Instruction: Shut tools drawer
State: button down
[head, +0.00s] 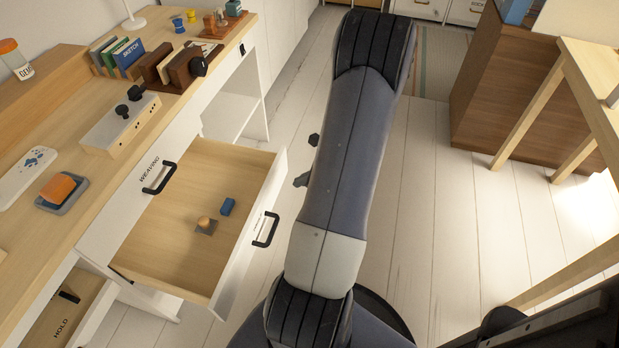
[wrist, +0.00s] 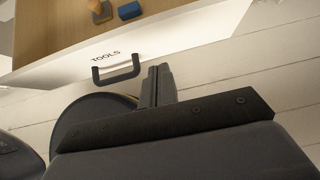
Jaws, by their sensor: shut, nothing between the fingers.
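The tools drawer stands pulled well out from the desk, its white front (head: 236,262) facing right in the head view. Its black handle (head: 266,229) also shows in the wrist view (wrist: 116,70), below the TOOLS label. Inside the wooden drawer (head: 165,235) lie a blue block (head: 228,207) and a small wooden-knobbed piece (head: 204,225). My gripper (wrist: 158,72) is shut and empty, outside the drawer front, just right of the handle in the wrist view. Whether it touches the handle I cannot tell.
A shut WEAVING drawer front (head: 152,172) sits above the open drawer. A HOLD compartment (head: 65,322) is at lower left. The desk top (head: 75,215) carries books, a knobbed box and an orange block on a tray. White floor (head: 430,220) is clear right of my arm; a wooden cabinet (head: 490,90) stands beyond.

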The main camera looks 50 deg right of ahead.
aim_at(270, 185)
jog(key=shift+w+a+f+b, duration=0.15)
jog(key=shift+w+a+f, duration=0.3)
jog(key=shift+w, duration=0.6)
jog(key=shift+w+a+f+b, duration=0.2)
jog(key=shift+w+a+f, duration=0.3)
jog(key=shift+w, duration=0.6)
jog(key=shift+w+a+f+b, duration=0.15)
jog(key=shift+w+a+f, duration=0.3)
jog(key=shift+w, duration=0.6)
jog(key=w+a, duration=0.5)
jog(key=w, duration=0.9)
jog(key=w+a+p, duration=0.1)
jog(key=w+a, duration=0.5)
jog(key=w, duration=0.7)
jog(key=shift+w+a, duration=0.2)
jog(key=shift+w, duration=0.15)
jog(key=shift+r, duration=0.2)
